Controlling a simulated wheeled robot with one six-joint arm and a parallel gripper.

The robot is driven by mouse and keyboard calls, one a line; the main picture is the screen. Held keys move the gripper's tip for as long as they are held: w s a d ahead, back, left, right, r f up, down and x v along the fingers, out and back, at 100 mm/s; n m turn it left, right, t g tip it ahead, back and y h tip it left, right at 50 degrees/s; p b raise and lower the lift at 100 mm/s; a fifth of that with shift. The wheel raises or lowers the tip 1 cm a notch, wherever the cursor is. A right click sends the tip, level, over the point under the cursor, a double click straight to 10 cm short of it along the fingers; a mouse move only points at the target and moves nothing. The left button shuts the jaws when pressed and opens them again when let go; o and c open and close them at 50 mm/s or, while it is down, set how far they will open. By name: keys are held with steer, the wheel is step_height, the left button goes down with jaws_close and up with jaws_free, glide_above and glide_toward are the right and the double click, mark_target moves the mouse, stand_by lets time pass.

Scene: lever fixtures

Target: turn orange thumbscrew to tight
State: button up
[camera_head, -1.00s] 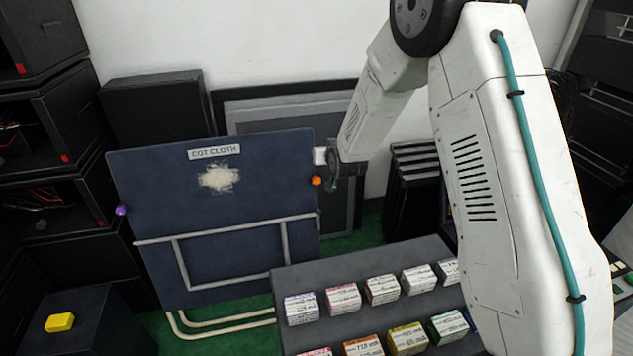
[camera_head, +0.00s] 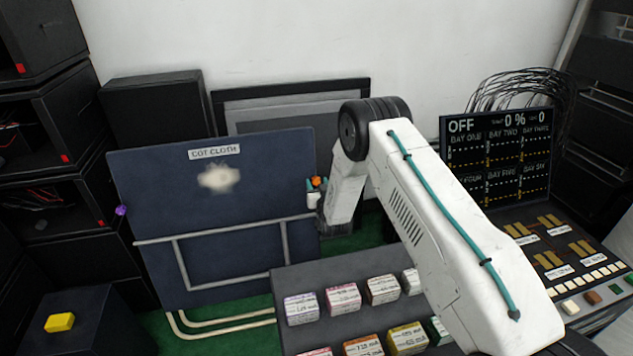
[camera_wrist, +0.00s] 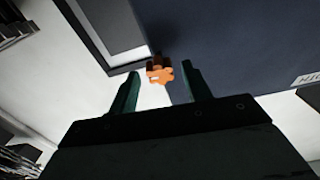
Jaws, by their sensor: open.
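The orange thumbscrew (camera_head: 316,183) sits on the right edge of a dark blue board (camera_head: 225,215) labelled "COT CLOTH". In the wrist view the orange thumbscrew (camera_wrist: 159,72) shows as a lobed knob on a darker stem at the board's edge. My gripper (camera_head: 316,187) is at the board's right edge, just at the thumbscrew. In the wrist view my gripper (camera_wrist: 160,83) is open, with teal fingers on either side of the thumbscrew's line and the knob near their tips. I cannot tell whether either finger touches it.
A purple knob (camera_head: 121,210) is on the board's left edge. A grey table (camera_head: 290,275) with several small labelled boxes stands in front. A control console with a dark screen (camera_head: 495,155) is at the right. A yellow block (camera_head: 60,322) sits lower left.

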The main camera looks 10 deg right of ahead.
steer(key=shift+w, duration=1.2)
steer(key=c, duration=1)
